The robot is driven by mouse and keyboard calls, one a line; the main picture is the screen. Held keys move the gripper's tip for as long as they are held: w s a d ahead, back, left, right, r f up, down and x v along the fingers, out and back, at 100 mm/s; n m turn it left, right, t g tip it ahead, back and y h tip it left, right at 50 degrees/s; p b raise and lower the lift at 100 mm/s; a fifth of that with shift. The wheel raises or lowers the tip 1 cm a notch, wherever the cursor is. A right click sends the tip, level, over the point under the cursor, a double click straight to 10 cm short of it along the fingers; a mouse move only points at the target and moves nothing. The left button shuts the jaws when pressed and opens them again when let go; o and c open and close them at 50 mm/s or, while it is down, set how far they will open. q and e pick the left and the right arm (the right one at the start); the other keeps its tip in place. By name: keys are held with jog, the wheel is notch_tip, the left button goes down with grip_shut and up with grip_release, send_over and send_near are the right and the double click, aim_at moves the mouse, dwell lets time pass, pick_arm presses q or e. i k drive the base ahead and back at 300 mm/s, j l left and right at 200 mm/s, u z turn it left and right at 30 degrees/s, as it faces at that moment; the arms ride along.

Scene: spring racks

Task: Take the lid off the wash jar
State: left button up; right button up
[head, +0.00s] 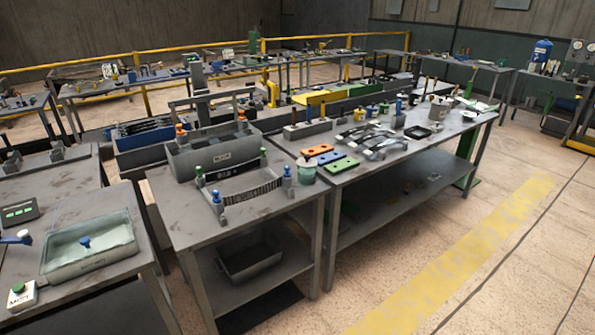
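A small pale-green jar (306,172) stands upright at the right end of the near grey bench, close to the corner where it meets the longer bench. Its top looks darker green and covered, but it is too small to tell lid from rim. A pale grey pot (439,108) stands farther back on the long bench. No readable label shows which one is the wash jar. Neither of my grippers is in view.
A spring rack (238,188) with blue and green knobs stands left of the jar, before a grey bin (213,152). Coloured plates (341,164) lie to its right. A shallow tank (90,247) sits on the left bench. The floor (455,275) at front right is clear.

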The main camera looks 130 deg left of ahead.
aim_at(306, 161)
jog(key=u, duration=4.4)
jog(key=i+l+u, duration=0.2)
jog(key=i+l, duration=0.35)
jog(key=i+l+u, duration=0.15)
jog(key=i+l, duration=0.5)
jog(key=i+l+u, duration=0.2)
jog(key=i+l, duration=0.4)
jog(key=l, duration=0.15)
